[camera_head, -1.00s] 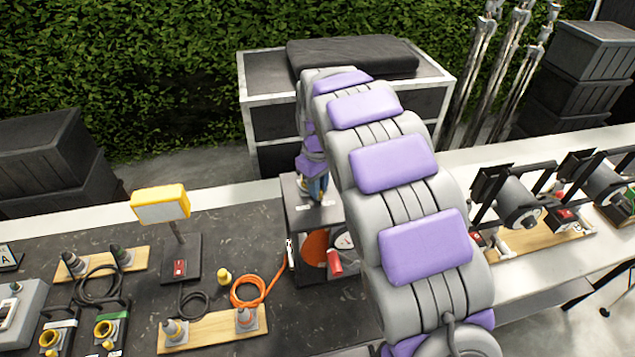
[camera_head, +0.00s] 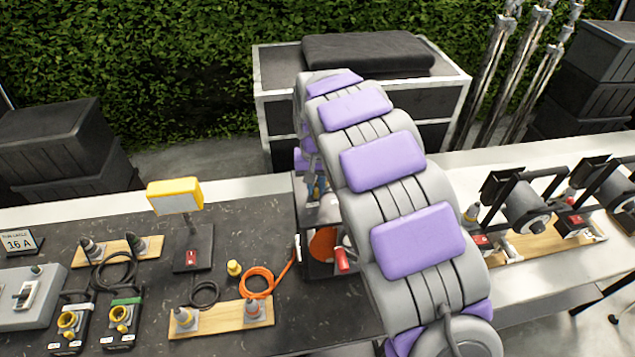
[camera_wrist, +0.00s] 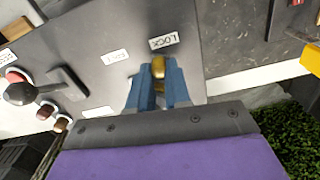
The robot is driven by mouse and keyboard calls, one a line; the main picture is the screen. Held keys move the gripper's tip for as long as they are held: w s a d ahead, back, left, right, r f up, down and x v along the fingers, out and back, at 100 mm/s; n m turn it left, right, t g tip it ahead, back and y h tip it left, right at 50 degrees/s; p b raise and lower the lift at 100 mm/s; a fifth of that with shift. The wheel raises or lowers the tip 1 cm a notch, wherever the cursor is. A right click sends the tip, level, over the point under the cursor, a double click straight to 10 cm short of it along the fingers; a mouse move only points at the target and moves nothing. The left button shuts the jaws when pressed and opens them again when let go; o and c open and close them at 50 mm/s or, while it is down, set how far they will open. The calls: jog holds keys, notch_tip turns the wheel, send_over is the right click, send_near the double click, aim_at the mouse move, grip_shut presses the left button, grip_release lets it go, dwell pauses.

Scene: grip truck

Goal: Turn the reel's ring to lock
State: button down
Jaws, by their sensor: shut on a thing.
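The reel is a dark box on the table with an orange drum (camera_head: 323,243) inside and a red handle (camera_head: 342,261) on its front. My gripper (camera_head: 317,190) is at the top of this box, partly hidden by my arm. In the wrist view my gripper (camera_wrist: 159,82) has its blue fingers shut on the brass ring (camera_wrist: 158,67), of which only small parts show between them. A label reading LOCK (camera_wrist: 163,41) lies just beyond the fingertips. A second small label (camera_wrist: 115,56), too blurred to read surely, is to its left.
A yellow lamp (camera_head: 175,195) on a stand and a wooden board with plugs and an orange cable (camera_head: 257,282) are left of the reel. More reels (camera_head: 527,208) stand on the table to the right. A dark lever (camera_wrist: 62,85) shows at left in the wrist view.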

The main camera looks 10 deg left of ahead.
jog(key=shift+s+a, duration=0.1)
dwell(0.3)
jog(key=c, duration=1.5)
grip_release()
jog(key=shift+o, duration=1.4)
jog(key=shift+s+a+r, duration=0.1)
jog(key=shift+s+r, duration=0.05)
jog(key=shift+s, duration=0.1)
jog(key=shift+o, duration=0.8)
jog(key=shift+w, duration=0.25)
jog(key=shift+r, duration=0.5)
notch_tip(320, 180, up, 16)
jog(key=shift+w+a, duration=0.1)
